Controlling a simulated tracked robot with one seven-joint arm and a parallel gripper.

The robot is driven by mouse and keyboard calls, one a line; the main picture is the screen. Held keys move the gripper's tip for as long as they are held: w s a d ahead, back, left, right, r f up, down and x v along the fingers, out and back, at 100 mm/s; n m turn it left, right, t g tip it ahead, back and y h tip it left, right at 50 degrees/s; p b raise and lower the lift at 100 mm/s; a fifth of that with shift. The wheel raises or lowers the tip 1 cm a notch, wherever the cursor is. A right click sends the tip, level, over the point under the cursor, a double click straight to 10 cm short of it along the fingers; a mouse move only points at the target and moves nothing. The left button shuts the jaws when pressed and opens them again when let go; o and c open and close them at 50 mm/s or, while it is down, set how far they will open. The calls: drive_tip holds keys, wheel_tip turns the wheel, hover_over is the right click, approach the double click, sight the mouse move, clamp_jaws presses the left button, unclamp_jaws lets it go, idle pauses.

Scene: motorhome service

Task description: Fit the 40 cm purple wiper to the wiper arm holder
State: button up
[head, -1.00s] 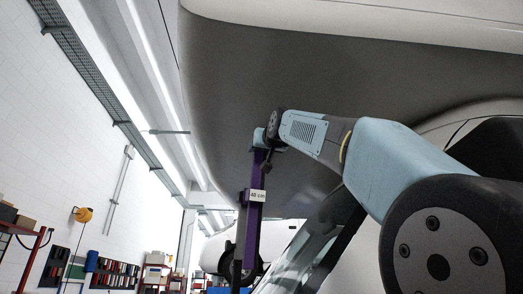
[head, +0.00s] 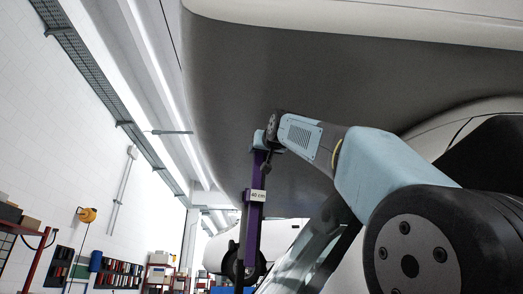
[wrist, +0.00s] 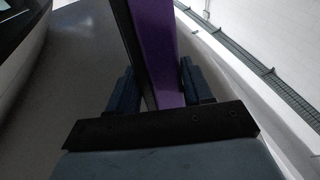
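The purple wiper (head: 253,225) hangs nearly upright in the head view, with a white label near its upper part that reads 40 cm. A dark strip runs along its left side. My gripper (head: 259,150) is at its top end. In the wrist view the wiper (wrist: 155,45) runs between the two dark blue fingers of my gripper (wrist: 160,85), which appear closed on it. I cannot make out the wiper arm holder in either view.
The motorhome's large grey and white body (head: 300,70) fills the upper right, close to my arm. A slanted glass pane (head: 305,250) lies right of the wiper. A white wall with tool boards (head: 118,274), a yellow reel (head: 88,215) and shelves stands left. Floor is not visible.

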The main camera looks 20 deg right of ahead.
drive_tip(key=o, duration=0.5)
drive_tip(key=v, duration=1.3)
drive_tip(key=shift+s+f, duration=0.15)
drive_tip(key=shift+s, duration=0.2)
drive_tip(key=shift+s, duration=0.1)
